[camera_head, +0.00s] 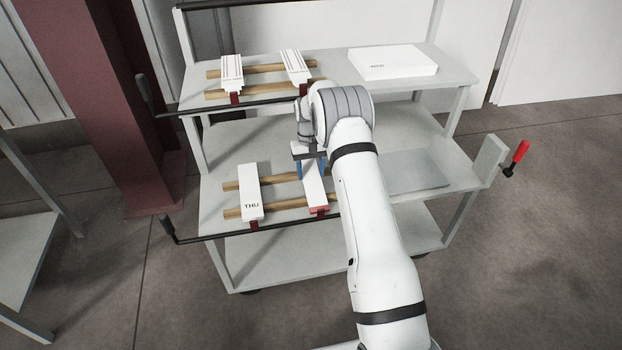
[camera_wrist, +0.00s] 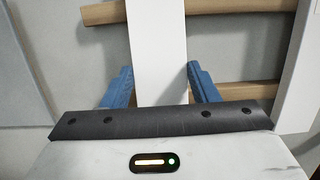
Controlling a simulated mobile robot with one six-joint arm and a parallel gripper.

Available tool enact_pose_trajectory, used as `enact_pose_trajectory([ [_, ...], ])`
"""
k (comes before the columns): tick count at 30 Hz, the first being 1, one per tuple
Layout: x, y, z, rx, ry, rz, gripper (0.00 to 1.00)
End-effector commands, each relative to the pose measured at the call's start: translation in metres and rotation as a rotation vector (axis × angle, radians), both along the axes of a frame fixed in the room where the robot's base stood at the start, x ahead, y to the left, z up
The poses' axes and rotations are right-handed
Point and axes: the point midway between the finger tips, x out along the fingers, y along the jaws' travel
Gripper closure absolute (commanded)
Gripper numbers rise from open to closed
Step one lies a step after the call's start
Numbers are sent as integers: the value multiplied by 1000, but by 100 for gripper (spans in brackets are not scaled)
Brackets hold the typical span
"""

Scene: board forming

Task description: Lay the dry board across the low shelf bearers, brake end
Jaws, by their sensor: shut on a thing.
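A white board (camera_head: 315,190) lies across or just over the two wooden bearers (camera_head: 280,177) on the cart's lower shelf; I cannot tell whether it touches them. It also shows in the wrist view (camera_wrist: 157,45), running between the blue fingers and crossing the bearers (camera_wrist: 235,19). My gripper (camera_head: 312,167) is shut on this board, with the blue fingers (camera_wrist: 160,85) on its two sides. Its near end is by a red piece (camera_head: 319,210). My wrist and arm hide part of the shelf behind it.
A board marked THU (camera_head: 250,192) lies across the same bearers to the left. Two striped boards (camera_head: 232,72) (camera_head: 294,66) lie on the upper bearers, beside a white block (camera_head: 393,62). A grey plate (camera_head: 417,170) is right of my arm. A red-handled lever (camera_head: 520,151) stands at the cart's right end.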

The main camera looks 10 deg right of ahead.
Motion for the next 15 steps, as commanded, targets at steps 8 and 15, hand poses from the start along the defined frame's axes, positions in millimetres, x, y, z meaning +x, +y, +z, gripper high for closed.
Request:
enact_pose_trajectory([
  [8,2,1,0,-1,42,1,73],
  [15,2,1,-1,-1,48,1,45],
])
